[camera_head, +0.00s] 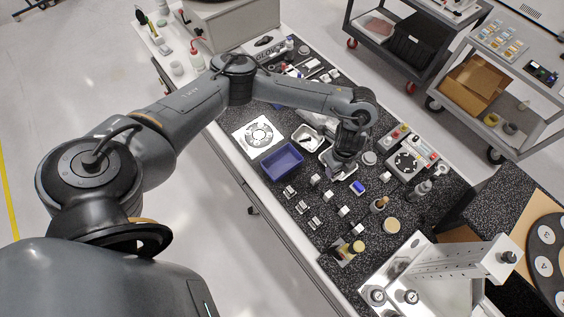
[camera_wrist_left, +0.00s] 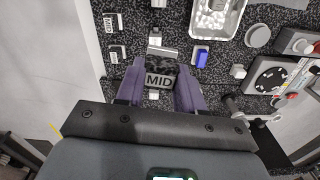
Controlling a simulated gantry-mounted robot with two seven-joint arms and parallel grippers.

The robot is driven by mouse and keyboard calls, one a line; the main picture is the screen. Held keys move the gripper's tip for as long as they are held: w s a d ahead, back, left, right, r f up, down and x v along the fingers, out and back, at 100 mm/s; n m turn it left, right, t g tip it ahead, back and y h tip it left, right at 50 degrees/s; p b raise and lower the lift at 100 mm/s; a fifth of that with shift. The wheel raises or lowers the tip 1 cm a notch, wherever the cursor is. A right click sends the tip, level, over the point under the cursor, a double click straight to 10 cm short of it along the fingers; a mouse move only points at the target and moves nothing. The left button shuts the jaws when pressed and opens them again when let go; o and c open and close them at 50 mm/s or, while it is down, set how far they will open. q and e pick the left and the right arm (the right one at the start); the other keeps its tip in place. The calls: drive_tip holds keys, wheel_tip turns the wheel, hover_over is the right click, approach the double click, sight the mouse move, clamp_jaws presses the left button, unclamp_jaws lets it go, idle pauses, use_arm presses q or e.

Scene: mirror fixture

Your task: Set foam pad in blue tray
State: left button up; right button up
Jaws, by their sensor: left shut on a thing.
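The blue tray (camera_head: 282,162) is an open, rectangular, purple-blue bin on the dark speckled bench and looks empty from here. My left gripper (camera_head: 337,170) is over the bench to the right of the tray, apart from it. In the left wrist view its two purple fingers (camera_wrist_left: 159,90) are shut on a dark block marked MID (camera_wrist_left: 160,80). I cannot tell whether this block is the foam pad. In the head view the arm and wrist mostly hide what the gripper holds. My right gripper is not in view.
A white card with a round pattern (camera_head: 258,134) lies behind the tray. Small labelled blocks (camera_head: 302,207) stand in front of it. A white tray (camera_head: 308,138) is near my wrist. A blue piece (camera_head: 358,187), bottles and a metal fixture (camera_head: 440,265) stand to the right.

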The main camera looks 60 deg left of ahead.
sight(275, 169)
use_arm(q)
drive_tip(key=shift+n, duration=0.8)
drive_tip(key=s+a+f+b, duration=0.1)
drive_tip(key=s+a+f, duration=0.2)
drive_tip(key=a, duration=0.1)
drive_tip(key=s+a+f+b, duration=0.1)
drive_tip(key=s+a+f, duration=0.3)
drive_tip(key=a, duration=0.1)
drive_tip(key=s+a+f+b, duration=0.1)
drive_tip(key=s+a+f, duration=0.2)
drive_tip(key=a+f, duration=0.1)
drive_tip(key=shift+s+a+b, duration=0.15)
drive_tip(key=shift+a+b, duration=0.2)
drive_tip(key=shift+b, duration=0.05)
drive_tip(key=a, duration=0.1)
drive_tip(key=s+a+f, duration=0.1)
drive_tip(key=a, duration=0.1)
drive_tip(key=shift+s+a+f, duration=0.25)
drive_tip(key=shift+s+f, duration=0.1)
drive_tip(key=shift+s+a+f, duration=0.2)
drive_tip(key=shift+a+f, duration=0.1)
drive_tip(key=shift+a, duration=0.1)
drive_tip(key=shift+f, duration=2.05)
drive_tip(key=shift+f, duration=0.15)
drive_tip(key=o, duration=0.8)
drive_tip(key=shift+c, duration=0.2)
